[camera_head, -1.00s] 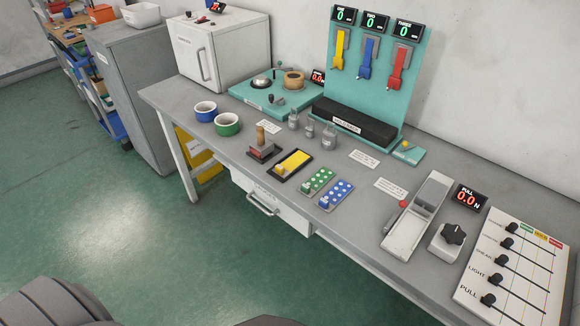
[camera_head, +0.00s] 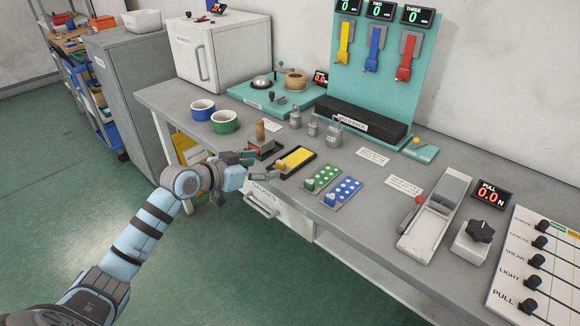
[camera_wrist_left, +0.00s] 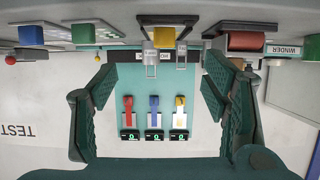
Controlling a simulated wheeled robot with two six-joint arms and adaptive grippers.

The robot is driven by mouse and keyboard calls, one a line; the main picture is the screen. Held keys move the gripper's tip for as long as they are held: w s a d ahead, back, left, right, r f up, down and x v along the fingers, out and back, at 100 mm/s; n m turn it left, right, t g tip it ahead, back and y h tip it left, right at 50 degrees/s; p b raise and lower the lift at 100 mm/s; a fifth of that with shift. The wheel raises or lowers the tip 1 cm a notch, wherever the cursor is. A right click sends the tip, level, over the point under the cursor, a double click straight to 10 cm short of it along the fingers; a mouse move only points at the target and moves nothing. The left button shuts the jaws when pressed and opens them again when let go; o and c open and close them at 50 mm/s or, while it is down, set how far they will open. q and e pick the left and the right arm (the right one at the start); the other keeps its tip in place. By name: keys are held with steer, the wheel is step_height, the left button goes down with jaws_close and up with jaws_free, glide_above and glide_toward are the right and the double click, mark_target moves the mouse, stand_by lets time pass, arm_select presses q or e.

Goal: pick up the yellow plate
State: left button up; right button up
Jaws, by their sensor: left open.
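The yellow plate (camera_head: 296,158) lies on a dark base near the front edge of the grey bench. My right gripper is not in view.
A red block with a wooden-handled piece (camera_head: 261,142) stands just behind my left gripper. Green (camera_head: 322,178) and blue (camera_head: 343,192) dotted plates lie right of the yellow one. A drawer (camera_head: 262,202) is below the bench edge.

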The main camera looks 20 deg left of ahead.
mark_target(278, 163)
arm_select(q)
steer(key=x, duration=0.2)
steer(key=b+x, duration=0.1)
steer(key=x, duration=0.5)
steer(key=shift+s+a+f+b, duration=0.1)
steer(key=shift+a+f+b, duration=0.2)
steer(key=shift+a, duration=0.05)
steer(key=shift+s+r, duration=0.1)
steer(key=shift+r, duration=0.05)
steer(key=c, duration=0.6)
steer(key=shift+a, duration=0.15)
steer(key=c, duration=1)
jaws_close()
